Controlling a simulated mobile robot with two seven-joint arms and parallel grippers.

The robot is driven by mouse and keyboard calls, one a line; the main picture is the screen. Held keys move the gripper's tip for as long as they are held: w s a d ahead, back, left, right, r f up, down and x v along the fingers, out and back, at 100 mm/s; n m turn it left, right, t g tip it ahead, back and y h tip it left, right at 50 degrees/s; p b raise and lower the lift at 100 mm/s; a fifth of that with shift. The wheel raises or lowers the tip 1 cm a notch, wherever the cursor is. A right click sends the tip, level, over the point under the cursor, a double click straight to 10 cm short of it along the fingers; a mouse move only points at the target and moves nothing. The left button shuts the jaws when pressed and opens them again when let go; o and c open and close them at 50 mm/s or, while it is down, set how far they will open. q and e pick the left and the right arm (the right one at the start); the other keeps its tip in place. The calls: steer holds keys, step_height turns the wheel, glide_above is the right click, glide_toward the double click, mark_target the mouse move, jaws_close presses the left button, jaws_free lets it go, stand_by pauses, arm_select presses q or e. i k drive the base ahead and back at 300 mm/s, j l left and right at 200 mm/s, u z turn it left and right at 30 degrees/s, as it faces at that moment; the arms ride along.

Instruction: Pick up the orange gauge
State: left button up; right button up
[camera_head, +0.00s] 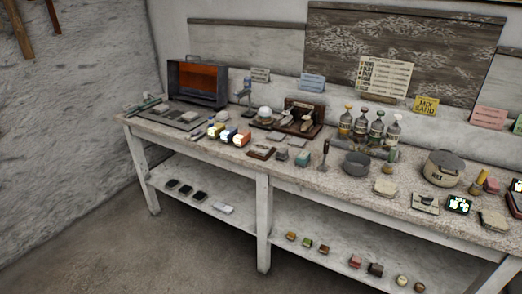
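I cannot single out the orange gauge with certainty at this size. Small blocks with coloured tops sit on the lower shelf, and the leftmost, an orange-yellow block (291,236), is one orange-looking thing. On the bench, a bottle with an orange top (346,122) stands at the left of a row of bottles. Neither of my grippers is in view.
The long bench (225,155) is crowded. A dark case with an orange inside (198,84) stands at the back left. A grey bowl (356,163) and a lidded pot (441,168) stand to the right. The lower shelf (250,222) has bare room near its middle. The floor in front is clear.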

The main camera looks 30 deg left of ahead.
mark_target(243, 138)
steer(key=i+j, duration=0.15)
steer(key=j, duration=0.3)
steer(key=i+j+z, duration=0.15)
steer(key=j, duration=0.3)
steer(key=i+j, duration=0.15)
steer(key=j, duration=0.3)
steer(key=i+j+z, duration=0.1)
steer(key=j, duration=0.35)
steer(key=i+j+z, duration=0.1)
steer(key=j, duration=0.35)
steer(key=i+j, duration=0.2)
steer(key=j, duration=0.3)
steer(key=i+j+z, duration=0.15)
steer(key=j, duration=0.3)
steer(key=k, duration=0.05)
